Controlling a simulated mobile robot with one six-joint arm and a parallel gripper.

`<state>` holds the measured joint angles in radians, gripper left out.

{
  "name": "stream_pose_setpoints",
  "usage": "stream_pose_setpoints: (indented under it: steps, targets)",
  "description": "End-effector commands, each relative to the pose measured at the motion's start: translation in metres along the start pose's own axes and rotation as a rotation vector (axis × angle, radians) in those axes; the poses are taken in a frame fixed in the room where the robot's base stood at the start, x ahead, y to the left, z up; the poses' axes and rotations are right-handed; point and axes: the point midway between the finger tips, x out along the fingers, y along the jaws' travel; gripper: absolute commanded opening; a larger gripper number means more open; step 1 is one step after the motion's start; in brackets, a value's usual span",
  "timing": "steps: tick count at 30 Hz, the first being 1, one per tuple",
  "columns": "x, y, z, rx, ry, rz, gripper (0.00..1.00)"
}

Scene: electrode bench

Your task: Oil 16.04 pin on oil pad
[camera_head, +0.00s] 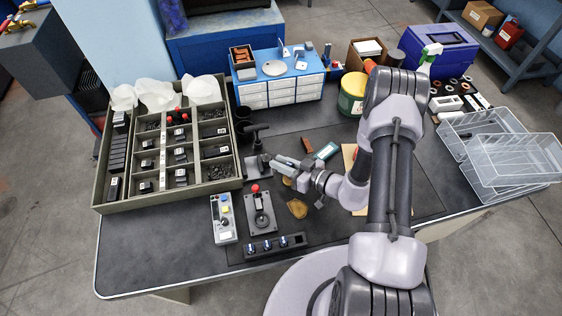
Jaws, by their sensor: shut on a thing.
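My gripper (282,162) is over the middle of the bench, its fingers pointing left towards a small black stand-like device (257,158). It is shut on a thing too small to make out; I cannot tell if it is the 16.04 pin. An irregular brown-tan pad (297,208) lies on the dark mat below the gripper; it may be the oil pad. A small yellowish round piece (287,181) shows just beneath the gripper, partly hidden.
A divided tray (170,197) of dark parts stands at left. A control box (223,219), a red-knobbed fixture (260,211) and a black strip (275,246) are in front. Behind are white drawers (282,92) and a green-yellow tin (352,93). Clear baskets (510,160) are right.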

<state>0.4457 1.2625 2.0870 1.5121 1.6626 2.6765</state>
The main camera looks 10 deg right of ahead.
Motion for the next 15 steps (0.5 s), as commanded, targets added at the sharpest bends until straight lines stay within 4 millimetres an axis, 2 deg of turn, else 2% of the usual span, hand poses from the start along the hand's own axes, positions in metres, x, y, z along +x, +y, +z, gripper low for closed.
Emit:
stream_pose_setpoints:
  steps: [3, 15]
  targets:
    - [-0.005, -0.004, -0.018, -0.001, 0.002, 0.001, 0.0]
    - [-0.017, -0.013, -0.061, -0.001, 0.003, 0.001, 0.0]
